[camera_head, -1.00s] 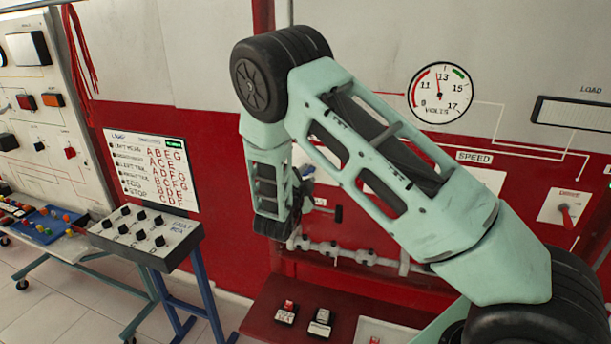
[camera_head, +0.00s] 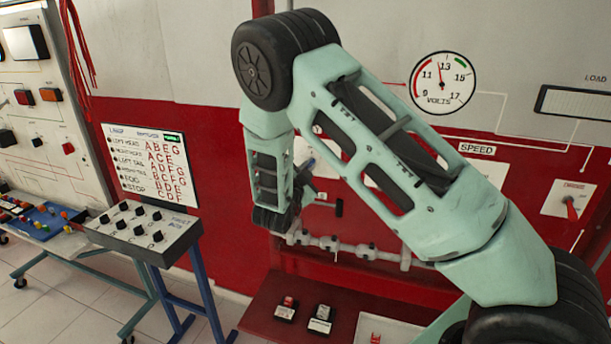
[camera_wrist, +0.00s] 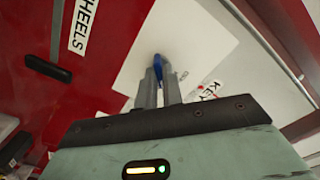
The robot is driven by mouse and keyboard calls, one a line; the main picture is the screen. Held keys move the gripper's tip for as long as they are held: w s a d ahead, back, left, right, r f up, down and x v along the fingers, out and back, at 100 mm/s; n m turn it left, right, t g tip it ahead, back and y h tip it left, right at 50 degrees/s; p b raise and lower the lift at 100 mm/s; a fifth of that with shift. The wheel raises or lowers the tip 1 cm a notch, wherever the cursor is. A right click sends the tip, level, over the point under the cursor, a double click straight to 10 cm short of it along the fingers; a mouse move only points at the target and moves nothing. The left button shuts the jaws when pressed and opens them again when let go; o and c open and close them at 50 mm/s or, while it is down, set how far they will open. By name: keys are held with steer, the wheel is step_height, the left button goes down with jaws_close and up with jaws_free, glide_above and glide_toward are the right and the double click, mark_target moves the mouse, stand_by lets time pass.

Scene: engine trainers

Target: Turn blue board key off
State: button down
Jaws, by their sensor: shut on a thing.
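The blue key (camera_wrist: 158,68) shows in the wrist view between the tips of my gripper (camera_wrist: 159,80), against a white panel (camera_wrist: 190,45). My gripper is shut on it. Part of the key is hidden by the fingers, and its exact turn position cannot be told. In the head view my gripper (camera_head: 305,172) is at the board, mostly hidden behind my own arm.
A black knob (camera_wrist: 48,68) on the red panel is left of the gripper, by a WHEELS label (camera_wrist: 80,25). In the head view a fault box (camera_head: 140,225) on a stand is at left. Several small switches (camera_head: 320,318) sit on the red ledge below.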

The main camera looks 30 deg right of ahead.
steer(key=n+b, duration=0.1)
steer(key=n, duration=0.7)
steer(key=shift+n+b, duration=0.3)
steer(key=shift+b, duration=0.05)
stand_by(0.4)
steer(key=c, duration=1.5)
jaws_free()
steer(key=shift+c, duration=0.2)
steer(key=b+v, duration=0.6)
steer(key=v, duration=1.1)
steer(key=shift+s+a, duration=0.2)
